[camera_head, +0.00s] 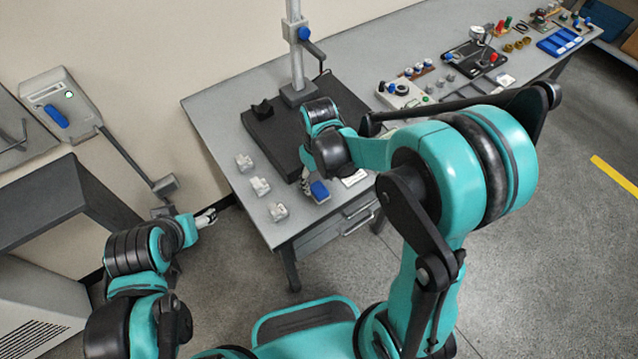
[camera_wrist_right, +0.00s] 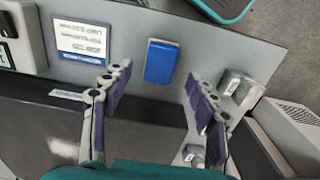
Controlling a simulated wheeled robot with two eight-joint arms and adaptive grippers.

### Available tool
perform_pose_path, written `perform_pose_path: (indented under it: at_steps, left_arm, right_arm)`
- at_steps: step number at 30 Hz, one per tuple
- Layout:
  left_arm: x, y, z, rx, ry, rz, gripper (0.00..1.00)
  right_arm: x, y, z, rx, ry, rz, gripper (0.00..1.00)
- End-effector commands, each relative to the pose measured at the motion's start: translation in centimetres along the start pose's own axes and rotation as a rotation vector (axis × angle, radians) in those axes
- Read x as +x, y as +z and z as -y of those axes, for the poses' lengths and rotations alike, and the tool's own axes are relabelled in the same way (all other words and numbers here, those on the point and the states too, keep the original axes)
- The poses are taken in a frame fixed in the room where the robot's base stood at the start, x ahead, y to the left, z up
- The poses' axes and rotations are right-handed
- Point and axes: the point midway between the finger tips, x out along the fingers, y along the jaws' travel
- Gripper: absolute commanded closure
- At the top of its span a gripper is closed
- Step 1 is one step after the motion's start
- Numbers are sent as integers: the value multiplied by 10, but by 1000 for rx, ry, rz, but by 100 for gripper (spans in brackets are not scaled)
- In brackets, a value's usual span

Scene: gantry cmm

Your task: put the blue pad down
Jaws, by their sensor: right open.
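The blue pad (camera_head: 320,191) lies on the grey table top close to its front edge, in front of the black plate. In the right wrist view the blue pad (camera_wrist_right: 162,61) lies flat on the grey surface, just beyond and between the fingertips. My right gripper (camera_wrist_right: 160,82) is open, with its two fingers apart and nothing between them. In the head view the right gripper (camera_head: 306,184) points down beside the pad, partly hidden by its own wrist. My left gripper (camera_head: 207,218) is off the table's left side; its jaw opening is too small to tell.
Several small metal blocks (camera_head: 261,186) stand left of the pad. A black plate (camera_head: 275,137) with a column stand (camera_head: 296,60) lies behind it. A white label card (camera_wrist_right: 84,40) lies near the pad. Fixtures and a blue tray (camera_head: 559,42) occupy the table's far right.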

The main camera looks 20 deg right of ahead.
Motion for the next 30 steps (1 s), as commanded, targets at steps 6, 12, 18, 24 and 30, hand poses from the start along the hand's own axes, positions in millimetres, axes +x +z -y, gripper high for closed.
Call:
perform_pose_path:
  at_steps: [6,12,18,24,30]
  left_arm:
    - [-16,-11,0,0,0,0,32]
    - [-21,-15,0,0,0,0,32]
    - [-21,-15,0,0,0,0,32]
    - [-21,-15,0,0,0,0,32]
    - [-21,-15,0,0,0,0,32]
  right_arm:
    - [-51,0,0,0,0,0,42]
    - [-74,0,0,0,0,0,42]
    - [-96,14,-2,39,15,-65,42]
    - [-132,53,-6,150,56,-260,42]
    - [-151,90,-8,261,89,-462,42]
